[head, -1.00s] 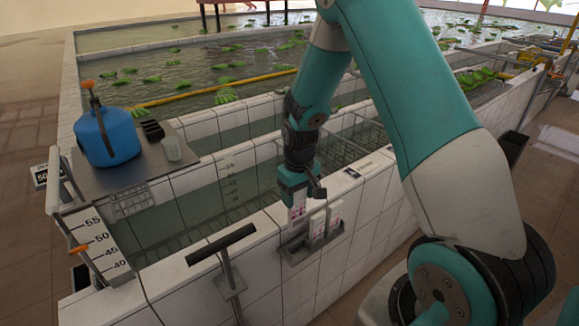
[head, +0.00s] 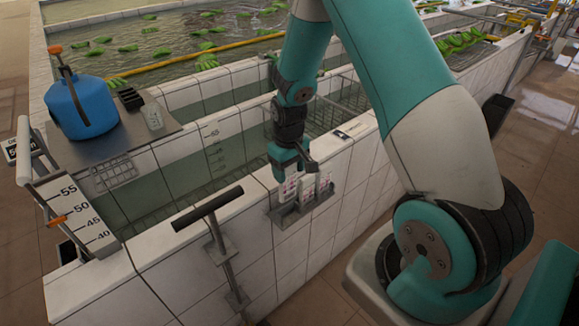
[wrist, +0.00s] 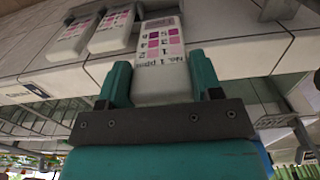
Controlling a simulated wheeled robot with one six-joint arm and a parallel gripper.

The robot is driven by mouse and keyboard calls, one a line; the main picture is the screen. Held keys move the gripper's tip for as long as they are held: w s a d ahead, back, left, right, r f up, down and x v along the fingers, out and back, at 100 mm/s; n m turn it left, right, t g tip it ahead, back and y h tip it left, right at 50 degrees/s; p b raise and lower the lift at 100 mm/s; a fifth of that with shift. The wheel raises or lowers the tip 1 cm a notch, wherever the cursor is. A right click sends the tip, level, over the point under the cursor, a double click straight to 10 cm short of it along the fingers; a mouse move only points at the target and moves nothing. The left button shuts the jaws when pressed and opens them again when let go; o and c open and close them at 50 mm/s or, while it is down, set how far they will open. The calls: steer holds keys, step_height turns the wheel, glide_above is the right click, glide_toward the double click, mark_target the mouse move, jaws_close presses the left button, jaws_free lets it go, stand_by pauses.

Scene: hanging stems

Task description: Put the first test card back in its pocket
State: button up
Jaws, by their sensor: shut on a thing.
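My gripper (head: 291,160) is shut on the first test card (head: 288,189), a white card with pink squares. In the wrist view the card (wrist: 166,48) reads "No. 1 ppm" between the teal fingers (wrist: 160,80). The card hangs down at the left end of the grey pocket rack (head: 290,221) on the tiled wall. Its lower end is level with the rack's top; I cannot tell whether it is inside the pocket. Two similar cards (head: 308,187) (head: 325,181) stand in the rack to its right; the wrist view shows them (wrist: 73,40) (wrist: 112,30) on the left.
A dark T-handled tool (head: 208,208) stands against the wall left of the rack. A blue jug (head: 83,108) and a clear cup (head: 153,116) sit on a metal shelf over the tank. A small dark-and-white item (head: 343,134) lies on the wall top.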

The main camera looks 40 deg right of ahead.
mark_target(289, 199)
steer(key=shift+f+b, duration=2.8)
steer(key=shift+f, duration=1.3)
steer(key=shift+f+b, duration=0.3)
steer(key=shift+f, duration=0.1)
steer(key=o, duration=1)
steer(key=shift+c, duration=0.2)
steer(key=shift+r, duration=0.1)
step_height(289, 199, up, 17)
steer(key=shift+r+b, duration=0.2)
steer(key=shift+b, duration=1.05)
steer(key=s+a+r+n+y, duration=0.2)
steer(key=s+a+r+n, duration=0.1)
steer(key=s+a, duration=0.8)
steer(key=s+a+r+n+y, duration=0.2)
steer(key=s+a+r+n, duration=0.1)
steer(key=s+a, duration=0.8)
steer(key=shift+a+r+n, duration=0.15)
steer(key=shift+r+n, duration=0.15)
steer(key=shift+r, duration=0.45)
